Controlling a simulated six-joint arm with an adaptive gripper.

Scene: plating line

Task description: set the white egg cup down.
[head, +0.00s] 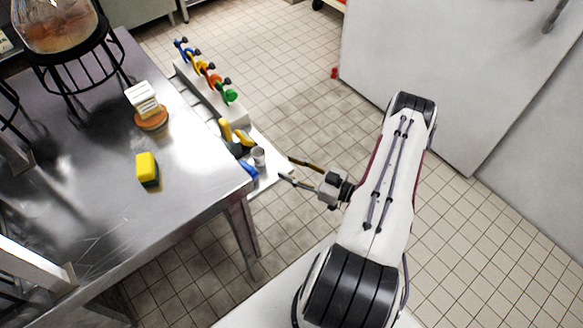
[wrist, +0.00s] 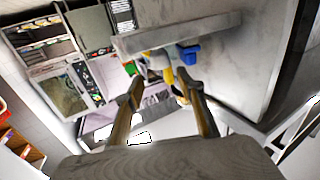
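My gripper (head: 286,168) is to the right of the steel table, its two thin fingers spread apart and pointing left. The wrist view also shows the fingers (wrist: 158,88) apart, with nothing visibly held between them. A small whitish-grey cup (head: 258,156) stands upright on the white low surface (head: 272,172), just left of the fingertips and apart from them. It may be the white egg cup, but it is too small to be sure. I cannot make out the cup in the wrist view.
Yellow-and-dark items (head: 242,137) and a blue item (head: 249,170) lie close to the cup. A white rack with coloured knobbed pieces (head: 208,78) stands behind. Tiled floor is clear behind.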

